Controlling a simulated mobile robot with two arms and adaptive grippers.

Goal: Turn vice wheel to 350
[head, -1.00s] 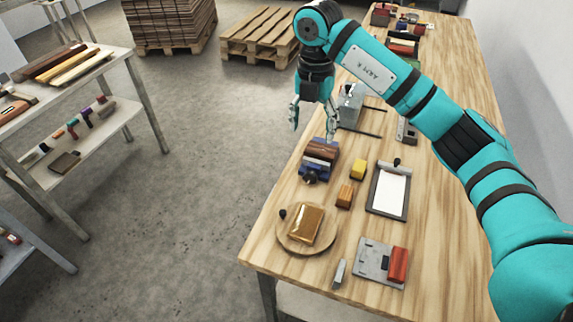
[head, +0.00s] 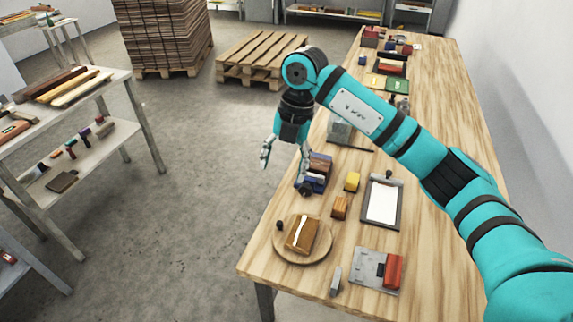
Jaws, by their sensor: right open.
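The blue vice (head: 318,181) stands near the left edge of the wooden workbench and holds a brown block (head: 320,163). Its dark round wheel (head: 305,189) faces the near side; its angle is too small to read. My right gripper (head: 284,170) points down with its fingers spread and nothing between them. It is just left of the vice, and one finger overlaps the vice's left side in the picture. I cannot tell whether that finger touches the vice or the wheel. My left gripper is not in view.
In front of the vice, a round turntable (head: 322,252) bears a brown block with a pale stripe. Yellow (head: 352,182) and orange-brown (head: 340,207) blocks and a framed white sheet (head: 382,203) lie to the right. A grey plate (head: 368,268) with a red block is nearest.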

